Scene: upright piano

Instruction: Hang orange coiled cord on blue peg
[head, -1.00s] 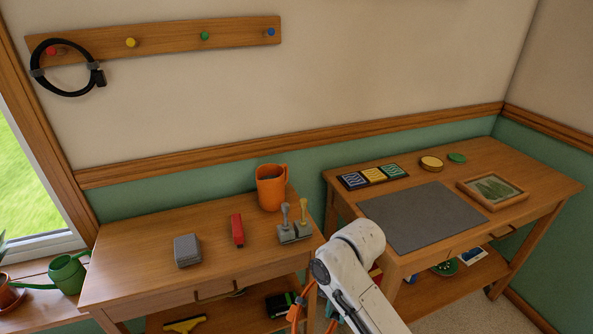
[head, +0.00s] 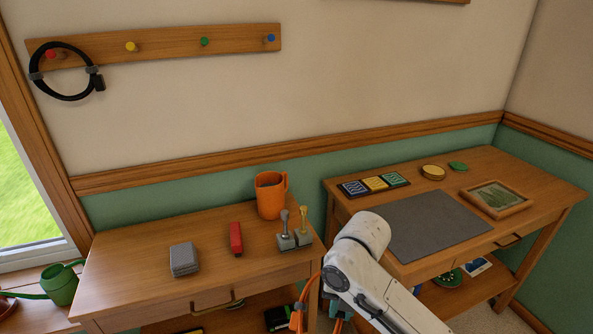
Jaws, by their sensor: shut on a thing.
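The blue peg (head: 271,38) is the rightmost peg on the wooden rail (head: 165,44) on the wall, and it is bare. The orange coiled cord (head: 311,288) shows only in part at the bottom centre, beside the white link of my arm, with a grey tie near it. The rest of the cord is hidden behind my arm or below the picture. My gripper's fingers are not visible, so their hold on the cord cannot be seen. The cord is low and well away from the peg.
A black coiled cord (head: 47,95) hangs at the red peg (head: 51,55). Yellow (head: 131,47) and green (head: 204,42) pegs are bare. Below stand two wooden tables; the left carries an orange mug (head: 270,198), stapler-like red block (head: 235,239) and grey box (head: 184,259).

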